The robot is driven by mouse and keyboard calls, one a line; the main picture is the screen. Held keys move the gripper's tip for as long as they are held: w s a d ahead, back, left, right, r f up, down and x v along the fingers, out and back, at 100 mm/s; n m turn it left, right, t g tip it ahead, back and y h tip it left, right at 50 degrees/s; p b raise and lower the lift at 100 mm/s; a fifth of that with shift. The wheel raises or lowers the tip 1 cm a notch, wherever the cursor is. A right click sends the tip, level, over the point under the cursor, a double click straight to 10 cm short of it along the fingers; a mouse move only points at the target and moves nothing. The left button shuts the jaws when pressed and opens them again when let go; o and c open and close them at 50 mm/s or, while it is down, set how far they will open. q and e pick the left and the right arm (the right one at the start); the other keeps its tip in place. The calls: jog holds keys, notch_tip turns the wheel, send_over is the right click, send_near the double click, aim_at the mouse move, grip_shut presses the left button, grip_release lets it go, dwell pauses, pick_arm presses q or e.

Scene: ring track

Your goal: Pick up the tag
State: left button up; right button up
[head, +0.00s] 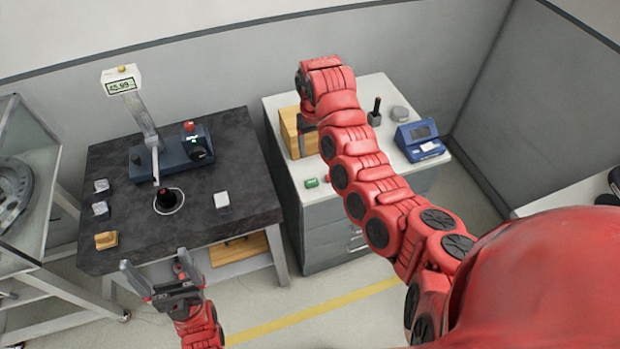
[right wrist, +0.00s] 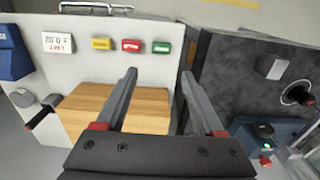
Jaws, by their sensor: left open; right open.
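In the right wrist view, three small coloured tags lie in a row on the pale cabinet top: a yellow tag (right wrist: 101,43), a red tag (right wrist: 131,45) and a green tag (right wrist: 161,47). In the head view only the green tag (head: 311,183) shows clearly; my right arm hides that area. My right gripper (right wrist: 158,73) is open and empty, above the wooden block, with its fingers pointing towards the tags. Its fingers are mostly hidden in the head view. My left gripper (head: 154,262) is open and empty in front of the dark table.
A wooden block (head: 288,132) stands on the cabinet (head: 285,190), with a blue device (head: 420,140) to the right. A white printed card (right wrist: 58,42) lies left of the tags. The dark table (head: 120,215) holds a gauge stand (head: 145,120) and several small blocks.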

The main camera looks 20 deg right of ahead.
jog(key=b, duration=0.5)
send_over(312, 182)
jog(key=f, duration=0.9)
jog(key=shift+s+d+f, duration=0.1)
jog(key=shift+d+f, duration=0.1)
jog(key=shift+f, duration=0.55)
jog(key=shift+f+p, duration=0.25)
jog(key=shift+p, duration=0.3)
jog(key=f+p, duration=0.2)
jog(key=f, duration=0.1)
jog(key=shift+a+f, duration=0.2)
jog(key=shift+f, duration=0.05)
jog(key=shift+w+f, duration=0.2)
jog(key=shift+f, duration=0.4)
jog(key=c, duration=1.1)
